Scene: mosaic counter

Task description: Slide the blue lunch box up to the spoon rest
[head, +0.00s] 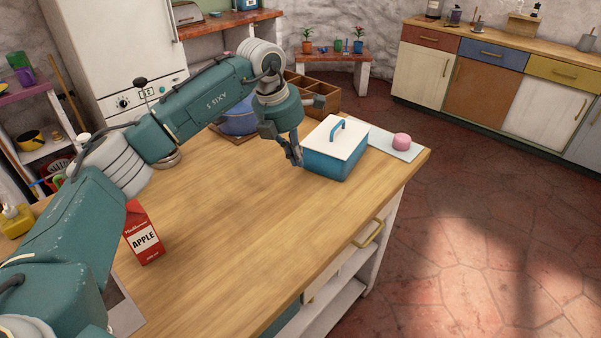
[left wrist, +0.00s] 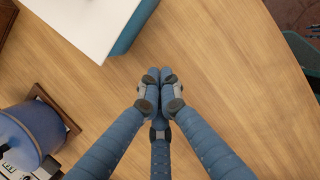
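The blue lunch box (head: 324,165) has a white lid with a blue handle and stands upright near the counter's far right corner. Part of its lid and blue side shows at the top of the left wrist view (left wrist: 127,35). My left gripper (head: 298,161) points down just left of the box. In the left wrist view its fingertips (left wrist: 159,76) are together, with nothing between them, and a strip of wood shows between them and the box. I cannot make out a spoon rest for certain. My right gripper is not in view.
A pale flat mat or board (head: 376,137) with a pink round thing (head: 402,141) lies behind and right of the box. A blue pot (head: 238,122) and a wooden compartment box (head: 325,101) stand at the back. A red apple carton (head: 146,240) stands front left. The counter's middle is clear.

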